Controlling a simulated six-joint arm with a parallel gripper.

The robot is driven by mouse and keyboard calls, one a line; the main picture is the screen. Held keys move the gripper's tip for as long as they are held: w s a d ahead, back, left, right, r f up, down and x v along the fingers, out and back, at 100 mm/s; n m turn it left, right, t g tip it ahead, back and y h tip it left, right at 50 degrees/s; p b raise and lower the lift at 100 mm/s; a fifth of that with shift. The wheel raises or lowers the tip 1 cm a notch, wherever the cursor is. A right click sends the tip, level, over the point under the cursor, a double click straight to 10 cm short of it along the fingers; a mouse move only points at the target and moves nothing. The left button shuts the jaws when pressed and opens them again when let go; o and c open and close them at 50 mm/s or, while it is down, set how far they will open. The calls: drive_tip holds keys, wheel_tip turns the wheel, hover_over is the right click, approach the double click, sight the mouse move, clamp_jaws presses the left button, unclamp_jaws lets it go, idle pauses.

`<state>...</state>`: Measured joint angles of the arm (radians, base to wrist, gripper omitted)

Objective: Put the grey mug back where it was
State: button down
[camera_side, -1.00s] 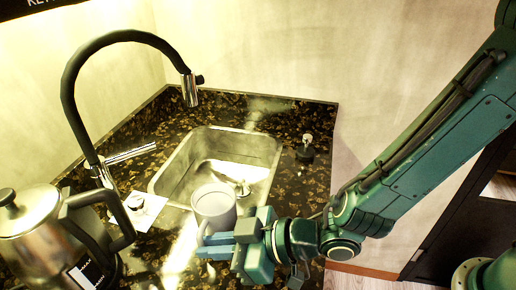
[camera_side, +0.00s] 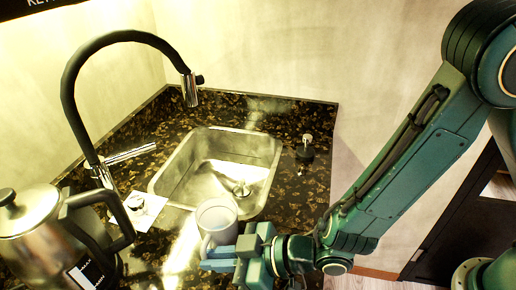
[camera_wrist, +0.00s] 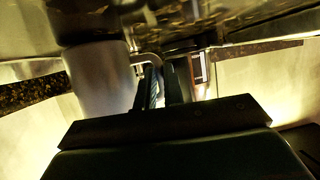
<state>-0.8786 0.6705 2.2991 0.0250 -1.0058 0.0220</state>
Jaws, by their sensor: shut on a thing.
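The grey mug (camera_side: 217,222) is upright near the front edge of the sink in the side view, with its open top showing. My gripper (camera_side: 228,256) is at the mug's lower right side and is shut on it, at the handle as far as I can see. In the wrist view the mug (camera_wrist: 97,80) shows as a grey cylinder left of the fingers, and its handle reaches to my gripper (camera_wrist: 160,85). The mug's base is hidden, so I cannot tell whether it touches the counter.
A steel sink (camera_side: 172,178) is set in the dark speckled counter (camera_side: 290,180). A black tap (camera_side: 68,100) arches at the left, and a metal kettle (camera_side: 32,225) stands front left. A small black-based item (camera_side: 305,150) stands right of the sink.

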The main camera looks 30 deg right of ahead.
drive_tip(key=c, duration=1.5)
unclamp_jaws()
drive_tip(key=shift+f, duration=0.1)
drive_tip(key=shift+r, duration=0.2)
drive_tip(key=shift+v, duration=3.75)
drive_tip(key=shift+f, duration=0.1)
